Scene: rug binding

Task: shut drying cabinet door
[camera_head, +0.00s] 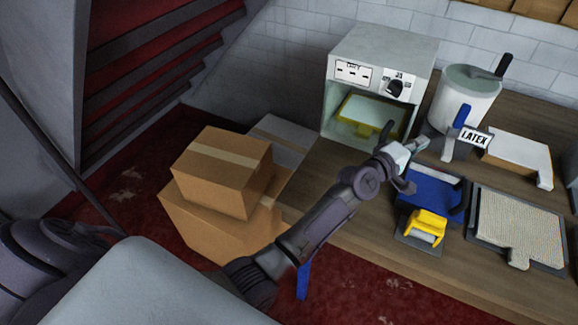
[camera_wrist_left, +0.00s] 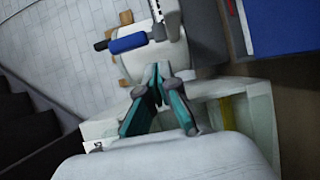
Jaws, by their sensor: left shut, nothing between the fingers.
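The drying cabinet (camera_head: 375,52) is a pale grey box with a dial and label on its front, standing at the back of the bench. Its front is open, and a yellow-edged pale tray (camera_head: 366,112) shows inside. A dark upright handle shows at the opening's right side, near my gripper; the door panel itself is hard to make out. My left gripper (camera_head: 418,145) is shut and empty, just in front and right of the opening. In the left wrist view its teal fingers (camera_wrist_left: 158,82) meet at the tips, with the cabinet (camera_wrist_left: 262,110) behind them. My right gripper is out of view.
A white latex pot (camera_head: 462,98) with a blue-handled tool stands right of the cabinet. A blue tray (camera_head: 430,188), a yellow tool (camera_head: 428,222) and a rug sample (camera_head: 518,225) lie in front. Cardboard boxes (camera_head: 222,170) are stacked left of the bench.

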